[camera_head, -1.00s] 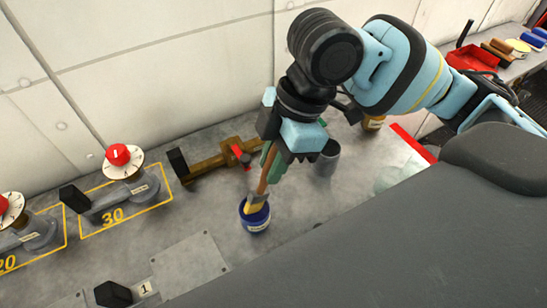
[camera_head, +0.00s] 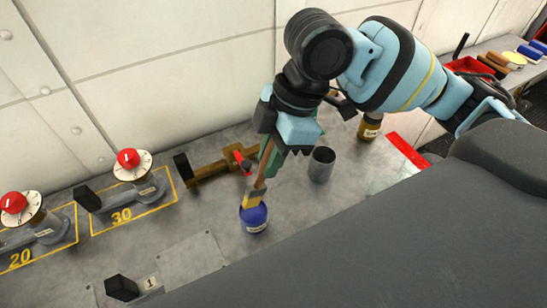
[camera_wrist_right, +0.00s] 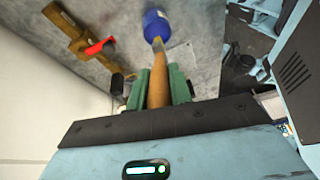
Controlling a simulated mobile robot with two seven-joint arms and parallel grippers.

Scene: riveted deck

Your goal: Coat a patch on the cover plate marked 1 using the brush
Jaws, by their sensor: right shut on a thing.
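My right gripper (camera_head: 272,158) is shut on the wooden handle of the brush (camera_head: 261,180), which also shows between green fingers in the wrist view (camera_wrist_right: 157,82). The brush points down, its pale head at the blue pot (camera_head: 255,221). The pot also shows in the wrist view (camera_wrist_right: 153,24). I cannot tell how deep the bristles are. The grey cover plate (camera_head: 191,262) lies flat at the lower middle, left of the pot, beside a small tag marked 1 (camera_head: 150,283). The brush is apart from this plate. My left gripper is not in view.
A brass valve (camera_head: 210,172) with a red lever lies behind the pot. A grey cup (camera_head: 321,164) and a brown jar (camera_head: 370,126) stand to the right. Dials with red knobs (camera_head: 128,158) are on the left. The deck between pot and plate is clear.

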